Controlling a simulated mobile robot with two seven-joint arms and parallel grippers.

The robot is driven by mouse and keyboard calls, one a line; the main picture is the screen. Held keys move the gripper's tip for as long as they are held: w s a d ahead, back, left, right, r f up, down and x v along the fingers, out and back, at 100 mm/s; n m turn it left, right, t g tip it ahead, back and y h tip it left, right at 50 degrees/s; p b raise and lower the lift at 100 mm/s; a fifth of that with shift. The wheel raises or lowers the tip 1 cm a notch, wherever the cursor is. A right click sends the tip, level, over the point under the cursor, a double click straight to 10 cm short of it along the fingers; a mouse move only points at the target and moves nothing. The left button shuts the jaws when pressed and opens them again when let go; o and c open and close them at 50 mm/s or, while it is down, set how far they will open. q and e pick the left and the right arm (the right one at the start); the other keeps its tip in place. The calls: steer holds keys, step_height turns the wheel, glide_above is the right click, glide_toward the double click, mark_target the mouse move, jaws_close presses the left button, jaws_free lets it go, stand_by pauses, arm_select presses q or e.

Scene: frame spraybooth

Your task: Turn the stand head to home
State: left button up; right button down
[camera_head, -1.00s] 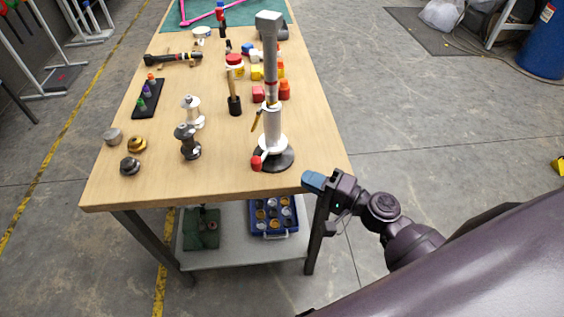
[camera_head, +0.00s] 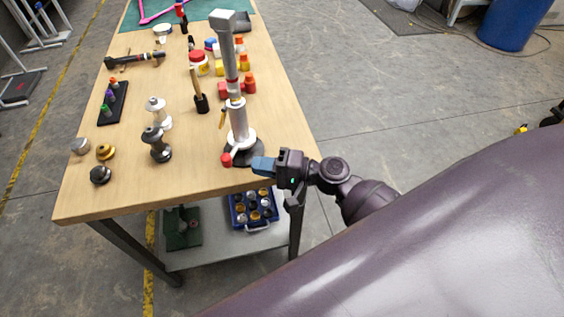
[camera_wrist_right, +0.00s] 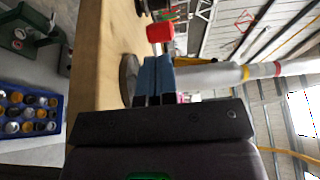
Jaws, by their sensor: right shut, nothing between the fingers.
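The stand (camera_head: 238,125) is a tall white and grey post with a grey head (camera_head: 228,22) on top and a round dark base (camera_head: 246,152). A red knob (camera_head: 226,160) sticks out low on its front left. My right gripper (camera_head: 256,165) is shut and empty beside the base, at the table's front edge. In the right wrist view the blue fingertips (camera_wrist_right: 155,72) are together, in front of the post (camera_wrist_right: 210,76). The red knob (camera_wrist_right: 160,32) shows just past them; I cannot tell whether they touch the stand. My left gripper is out of view.
The wooden table (camera_head: 200,180) holds grey and white fittings (camera_head: 156,143), brass and dark knobs (camera_head: 105,151), a hammer (camera_head: 199,95) and coloured bottles behind the post. A blue tray (camera_head: 240,222) sits on the lower shelf. Open floor lies right of the table.

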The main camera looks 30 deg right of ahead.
steer(key=shift+p+x, duration=0.45)
steer(key=shift+x, duration=1.9)
steer(key=shift+a, duration=0.1)
